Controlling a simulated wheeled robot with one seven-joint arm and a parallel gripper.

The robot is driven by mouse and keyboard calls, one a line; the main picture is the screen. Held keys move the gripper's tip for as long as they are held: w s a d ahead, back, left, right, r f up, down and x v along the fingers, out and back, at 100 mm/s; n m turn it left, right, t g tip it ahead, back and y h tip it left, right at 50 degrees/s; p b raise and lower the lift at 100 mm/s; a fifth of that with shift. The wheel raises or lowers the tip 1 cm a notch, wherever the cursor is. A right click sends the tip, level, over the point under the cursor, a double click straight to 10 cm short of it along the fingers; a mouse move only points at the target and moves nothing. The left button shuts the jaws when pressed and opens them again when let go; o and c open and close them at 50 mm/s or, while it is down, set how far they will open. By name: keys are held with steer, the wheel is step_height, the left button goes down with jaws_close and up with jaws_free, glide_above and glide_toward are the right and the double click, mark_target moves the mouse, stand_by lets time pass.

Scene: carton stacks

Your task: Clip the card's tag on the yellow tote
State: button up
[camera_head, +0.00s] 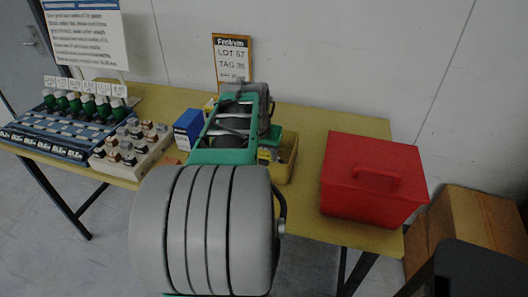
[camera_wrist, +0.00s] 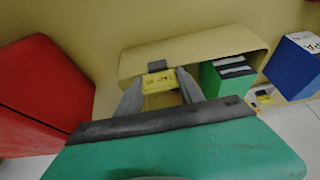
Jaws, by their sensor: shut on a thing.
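The card (camera_head: 232,64) stands upright at the back of the table and reads LOT 67, TAG 36. The yellow tote (camera_head: 287,172) is mostly behind my arm in the head view. In the wrist view the tote (camera_wrist: 215,42) lies in front of my gripper. My gripper (camera_wrist: 160,83) is shut on a small yellow tag (camera_wrist: 159,82) with a dark clip (camera_wrist: 158,67) on it. The print on the tag is too blurred to read surely. The tag overlaps the tote in this view; I cannot tell whether the clip touches its wall. The fingertips are hidden in the head view.
A red box (camera_head: 372,180) stands right of the tote, and a blue box (camera_head: 188,130) left of it. A green block (camera_wrist: 228,76) shows at the tote. A pale rack (camera_head: 132,148) and a blue board (camera_head: 62,125) with several green-topped items fill the table's left.

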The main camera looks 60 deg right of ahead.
mark_target(264, 151)
steer(key=shift+a+f, duration=0.1)
steer(key=shift+f, duration=0.25)
steer(key=o, duration=1.1)
steer(key=shift+o, duration=0.4)
steer(key=shift+o, duration=1.4)
steer(key=shift+r, duration=0.1)
steer(key=shift+r, duration=0.15)
steer(key=shift+r+p, duration=2.1)
steer(key=shift+r, duration=0.95)
steer(key=shift+f, duration=0.1)
